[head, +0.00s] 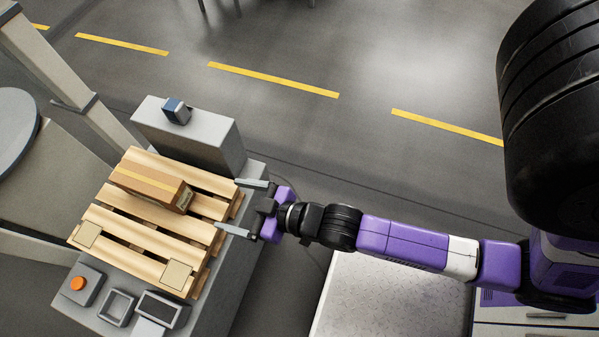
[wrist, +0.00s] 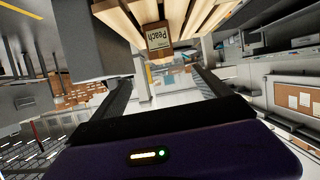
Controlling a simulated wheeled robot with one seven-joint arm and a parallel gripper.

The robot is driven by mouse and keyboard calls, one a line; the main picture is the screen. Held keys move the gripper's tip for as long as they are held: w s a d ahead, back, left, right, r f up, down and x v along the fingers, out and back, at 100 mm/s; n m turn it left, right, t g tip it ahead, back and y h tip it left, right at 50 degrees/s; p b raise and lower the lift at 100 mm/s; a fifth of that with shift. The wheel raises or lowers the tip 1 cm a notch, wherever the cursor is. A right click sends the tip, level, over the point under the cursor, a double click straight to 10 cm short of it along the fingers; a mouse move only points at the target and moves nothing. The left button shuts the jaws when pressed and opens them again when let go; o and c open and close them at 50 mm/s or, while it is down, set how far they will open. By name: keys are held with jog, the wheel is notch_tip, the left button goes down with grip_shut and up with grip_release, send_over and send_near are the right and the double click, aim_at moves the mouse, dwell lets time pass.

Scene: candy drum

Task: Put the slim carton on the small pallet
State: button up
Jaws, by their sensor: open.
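The slim carton (head: 153,186), brown with a yellow stripe, lies on the wooden slats of the small pallet (head: 150,240) in the head view. In the wrist view the carton's end (wrist: 158,37) shows a label reading "Peach", with the pallet slats (wrist: 195,15) around it. My gripper (head: 243,207) is open and empty at the pallet's right edge, its fingers pointing left toward the carton's labelled end. There is a gap between the fingertips and the carton. In the wrist view my gripper (wrist: 160,85) also shows nothing between its fingers.
The pallet sits on a grey machine base with a grey block (head: 190,130) behind it. An orange button (head: 78,283) and small trays (head: 117,307) are at the front. A pale speckled surface (head: 390,295) lies below my arm. The floor behind is clear.

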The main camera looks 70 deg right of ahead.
jog(key=s+r, duration=1.3)
jog(key=s, duration=0.5)
jog(key=shift+a+r+t, duration=0.25)
jog(key=shift+t, duration=0.15)
